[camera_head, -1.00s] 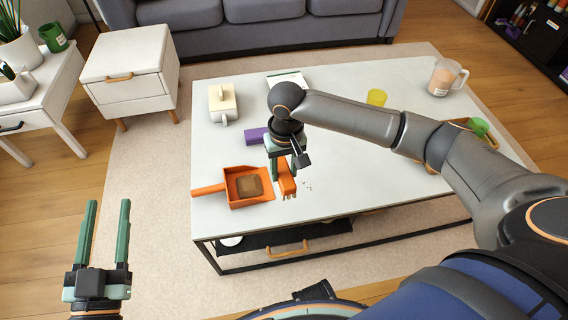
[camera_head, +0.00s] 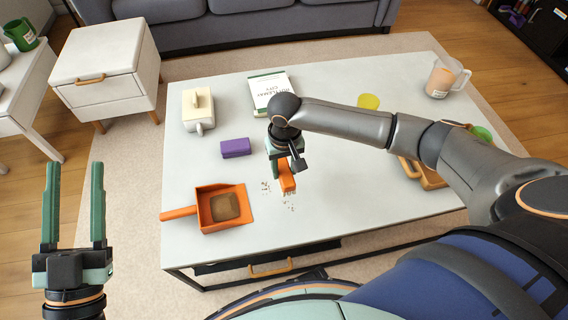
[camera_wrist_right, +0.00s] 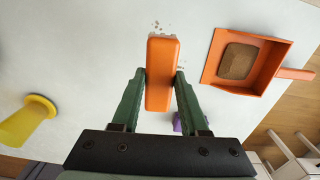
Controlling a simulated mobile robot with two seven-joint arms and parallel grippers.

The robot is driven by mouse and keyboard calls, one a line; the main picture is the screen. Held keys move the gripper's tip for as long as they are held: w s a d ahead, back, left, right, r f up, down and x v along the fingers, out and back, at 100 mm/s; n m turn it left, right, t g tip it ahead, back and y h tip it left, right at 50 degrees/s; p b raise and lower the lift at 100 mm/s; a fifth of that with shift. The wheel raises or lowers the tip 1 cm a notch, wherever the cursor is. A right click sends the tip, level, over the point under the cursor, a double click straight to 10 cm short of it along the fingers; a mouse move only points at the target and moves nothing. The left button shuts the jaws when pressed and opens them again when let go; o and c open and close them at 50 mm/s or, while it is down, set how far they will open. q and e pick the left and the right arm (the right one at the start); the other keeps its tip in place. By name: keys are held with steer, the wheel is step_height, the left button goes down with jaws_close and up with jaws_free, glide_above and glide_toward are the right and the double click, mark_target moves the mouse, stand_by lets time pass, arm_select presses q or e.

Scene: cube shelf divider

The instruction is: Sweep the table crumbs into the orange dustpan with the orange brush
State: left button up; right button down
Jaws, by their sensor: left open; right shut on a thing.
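The orange dustpan (camera_head: 245,222) lies on the table with its handle to the left and a brown patch on its floor. It also shows at the upper right in the right wrist view (camera_wrist_right: 217,57). My right gripper (camera_head: 283,168) is shut on the orange brush (camera_head: 287,182), which it holds to the right of the dustpan; the brush fills the jaws in the right wrist view (camera_wrist_right: 161,75). Crumbs (camera_head: 290,207) lie scattered around the brush on the white table (camera_head: 350,225); some show beyond its end in the wrist view (camera_wrist_right: 156,26). My left gripper (camera_head: 75,205) is open and empty, left of the table.
A purple block (camera_head: 235,148), a cream lidded pot (camera_head: 198,108) and a book (camera_head: 271,92) lie behind the dustpan. A yellow cup (camera_head: 369,102), a glass jug (camera_head: 443,80) and a wooden tray (camera_head: 425,176) are further right. The front right table top is clear.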

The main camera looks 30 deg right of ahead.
steer(key=shift+w+d+f, duration=0.1)
steer(key=shift+d+f, duration=0.05)
steer(key=shift+f, duration=0.05)
steer(key=shift+f+b, duration=0.3)
steer(key=shift+b, duration=0.25)
steer(key=f+b, duration=0.1)
steer(key=b, duration=0.1)
steer(key=shift+f+b, duration=0.35)
steer(key=shift+f, duration=0.05)
steer(key=shift+f+b, duration=0.45)
steer(key=shift+b, duration=0.15)
steer(key=shift+f+b, duration=0.5)
steer(key=shift+b, duration=0.3)
arm_select(q)
steer(key=s+m+h, duration=0.1)
steer(key=h, duration=0.1)
steer(key=s+d+r+m+h, duration=0.1)
steer(key=s+h, duration=0.1)
steer(key=s+m+h, duration=0.1)
steer(key=h, duration=0.1)
steer(key=shift+s+d+r+m, duration=0.25)
steer(key=shift+s+r+m, duration=0.05)
steer(key=shift+m, duration=0.1)
steer(key=shift+t, duration=0.3)
